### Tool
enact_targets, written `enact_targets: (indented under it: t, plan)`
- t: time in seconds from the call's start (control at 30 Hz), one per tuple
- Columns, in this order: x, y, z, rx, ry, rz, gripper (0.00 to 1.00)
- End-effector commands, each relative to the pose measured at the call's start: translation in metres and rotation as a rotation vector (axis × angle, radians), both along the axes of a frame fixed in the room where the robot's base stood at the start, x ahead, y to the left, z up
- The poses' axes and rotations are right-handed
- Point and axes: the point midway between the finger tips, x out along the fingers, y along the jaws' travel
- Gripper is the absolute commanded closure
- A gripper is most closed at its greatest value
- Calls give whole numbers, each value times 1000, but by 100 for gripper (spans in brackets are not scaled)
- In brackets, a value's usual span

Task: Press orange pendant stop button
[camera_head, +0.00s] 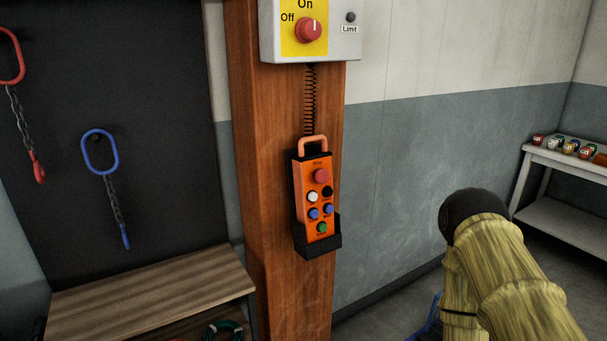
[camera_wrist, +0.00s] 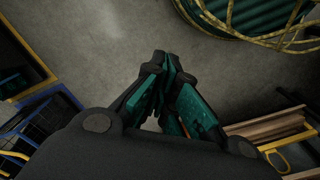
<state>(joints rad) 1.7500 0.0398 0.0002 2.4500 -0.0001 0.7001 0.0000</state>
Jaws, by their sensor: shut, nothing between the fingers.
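The orange pendant (camera_head: 317,197) sits upright in a black holder (camera_head: 318,243) on the front of a wooden post. Its red stop button (camera_head: 321,175) is at the top of the face, above white, black, blue and green buttons. A coiled cable rises from it to the box above. My gripper (camera_wrist: 168,62) shows in the wrist view, shut and empty, pointing at bare floor. In the head view my arm is at the lower right, apart from the pendant, and the fingers do not show. The pendant is not in the wrist view.
A switch box (camera_head: 310,30) with a red knob is above the pendant on the wooden post (camera_head: 265,150). Hooks and chains hang on a dark board (camera_head: 150,60) at left, above a wooden bench (camera_head: 150,295). A white shelf (camera_head: 565,160) stands at right. A green net pile (camera_wrist: 255,18) lies on the floor.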

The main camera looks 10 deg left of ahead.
Motion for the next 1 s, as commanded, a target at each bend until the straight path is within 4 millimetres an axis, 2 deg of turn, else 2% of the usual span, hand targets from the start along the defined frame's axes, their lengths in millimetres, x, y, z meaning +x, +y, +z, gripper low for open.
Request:
enact_targets:
  t: [0.3, 0.47, 0.57, 0.77, 0.87, 1.0]
  plan:
    - [0, 0, 1, 1, 0, -2, 100]
    - [18, 13, 11, 43, -30, -46, 100]
    - [44, 36, 26, 108, -74, -109, 100]
    - [122, 85, 81, 295, -192, -276, 100]
    - [164, 107, 118, 397, -252, -354, 100]
    - [222, 132, 180, 546, -338, -455, 100]
